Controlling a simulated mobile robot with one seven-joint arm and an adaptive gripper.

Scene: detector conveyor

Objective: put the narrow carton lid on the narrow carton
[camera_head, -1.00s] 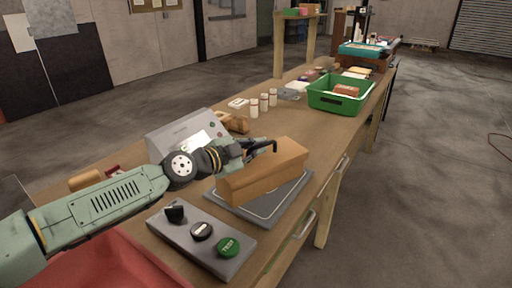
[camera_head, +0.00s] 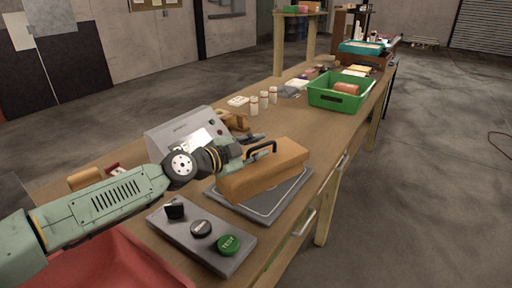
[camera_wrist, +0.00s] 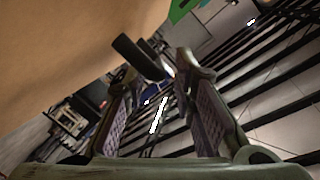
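The narrow carton (camera_head: 238,187) stands on a grey plate (camera_head: 277,205) on the bench. The narrow carton lid (camera_head: 288,154), tan with a black handle (camera_head: 262,146), lies on top of it; I see no clear gap between them. My gripper (camera_head: 258,149) is at the handle, with its fingers spread. In the wrist view my fingertips (camera_wrist: 160,72) are apart, and the black handle (camera_wrist: 140,58) shows at the gap between them. A tan surface of the lid (camera_wrist: 60,60) fills the upper left. Whether a finger touches the handle is unclear.
A panel with black knobs and a green button (camera_head: 202,232) lies in front. A grey console (camera_head: 183,133) stands behind my gripper. A red bin (camera_head: 115,265) is at lower left. A green bin (camera_head: 325,99) and white bottles (camera_head: 264,98) stand farther along the bench.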

